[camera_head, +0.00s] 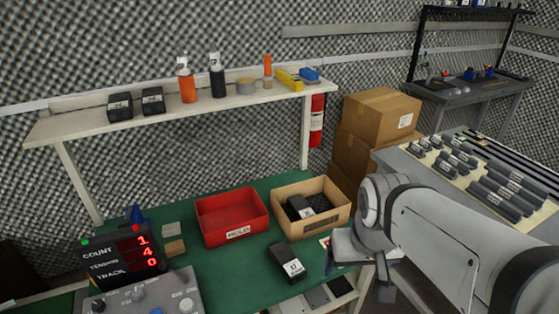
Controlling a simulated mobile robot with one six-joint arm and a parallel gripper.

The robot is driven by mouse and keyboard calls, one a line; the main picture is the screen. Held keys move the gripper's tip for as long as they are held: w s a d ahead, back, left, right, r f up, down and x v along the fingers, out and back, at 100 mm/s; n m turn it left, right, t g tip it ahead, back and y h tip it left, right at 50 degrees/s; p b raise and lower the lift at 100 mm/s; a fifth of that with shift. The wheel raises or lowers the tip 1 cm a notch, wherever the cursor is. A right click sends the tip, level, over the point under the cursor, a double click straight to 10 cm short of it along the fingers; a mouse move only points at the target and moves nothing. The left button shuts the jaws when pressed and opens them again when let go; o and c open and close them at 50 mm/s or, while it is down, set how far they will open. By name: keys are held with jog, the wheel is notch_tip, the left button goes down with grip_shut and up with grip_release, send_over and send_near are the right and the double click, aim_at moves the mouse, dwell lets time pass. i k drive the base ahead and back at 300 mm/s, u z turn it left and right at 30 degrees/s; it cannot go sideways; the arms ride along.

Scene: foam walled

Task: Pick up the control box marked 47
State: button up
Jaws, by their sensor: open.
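A black control box (287,263) with a white label lies on the green bench top (222,268), near its front edge. The label's marking is too small to read surely as 47. More black boxes (300,207) lie in the open cardboard bin behind it, and two labelled black boxes (120,106) (152,100) stand on the shelf. My gripper (336,260) is to the right of the box on the bench, apart from it, and open with nothing seen in it. My own wrist partly hides it.
A red bin (231,216) and the cardboard bin (335,218) stand behind the box. A counter display (122,257) and a grey control panel (147,297) are at left. The shelf (215,104) overhangs the back. A grey table (405,168) with several parts is at right.

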aim_at(292, 270)
jog(key=k, duration=0.95)
jog(key=z, duration=0.5)
jog(key=i, duration=1.35)
jog(key=u, duration=0.7)
